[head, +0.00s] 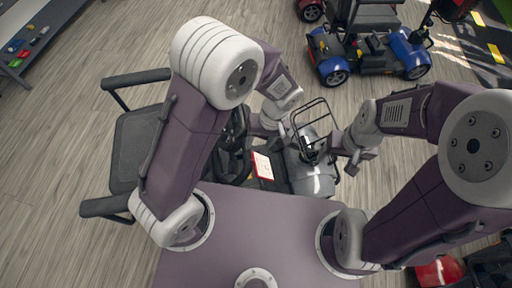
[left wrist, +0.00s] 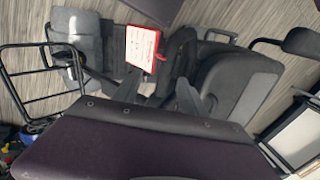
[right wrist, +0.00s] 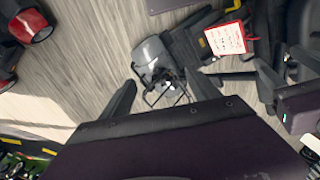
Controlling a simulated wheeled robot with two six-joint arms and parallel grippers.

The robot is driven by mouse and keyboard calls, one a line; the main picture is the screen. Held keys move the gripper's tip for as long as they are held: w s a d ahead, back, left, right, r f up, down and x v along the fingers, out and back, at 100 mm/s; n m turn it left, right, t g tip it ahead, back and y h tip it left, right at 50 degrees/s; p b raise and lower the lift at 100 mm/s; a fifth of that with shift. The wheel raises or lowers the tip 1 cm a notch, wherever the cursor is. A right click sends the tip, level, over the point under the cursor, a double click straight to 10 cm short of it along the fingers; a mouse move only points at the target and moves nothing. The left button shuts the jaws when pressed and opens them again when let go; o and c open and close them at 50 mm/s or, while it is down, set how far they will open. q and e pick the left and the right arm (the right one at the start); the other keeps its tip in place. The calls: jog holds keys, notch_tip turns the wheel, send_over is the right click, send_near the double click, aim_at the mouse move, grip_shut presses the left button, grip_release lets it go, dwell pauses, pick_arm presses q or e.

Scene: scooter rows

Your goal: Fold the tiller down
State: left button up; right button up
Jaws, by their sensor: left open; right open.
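A grey and black mobility scooter stands in front of me in the head view. Its wire basket (head: 312,122) rises over its grey front body (head: 322,176); the basket also shows in the left wrist view (left wrist: 28,72) and the right wrist view (right wrist: 164,92). The tiller is largely hidden by my left arm and I cannot tell its exact tilt. My left gripper (head: 264,128) is open and empty near the scooter's middle; its fingers show in the left wrist view (left wrist: 156,94). My right gripper (head: 358,158) is open beside the basket, apart from it; its fingers show in the right wrist view (right wrist: 163,92).
A white card with a red edge (head: 262,165) lies on the scooter's deck area. The black seat (head: 135,145) with armrests is at left. A blue scooter (head: 368,52) stands behind at the right. A shelf (head: 40,40) is at upper left. The wooden floor between is clear.

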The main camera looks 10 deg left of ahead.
pick_arm(q)
jog(key=shift+d+r, duration=0.15)
jog(key=shift+r, duration=0.5)
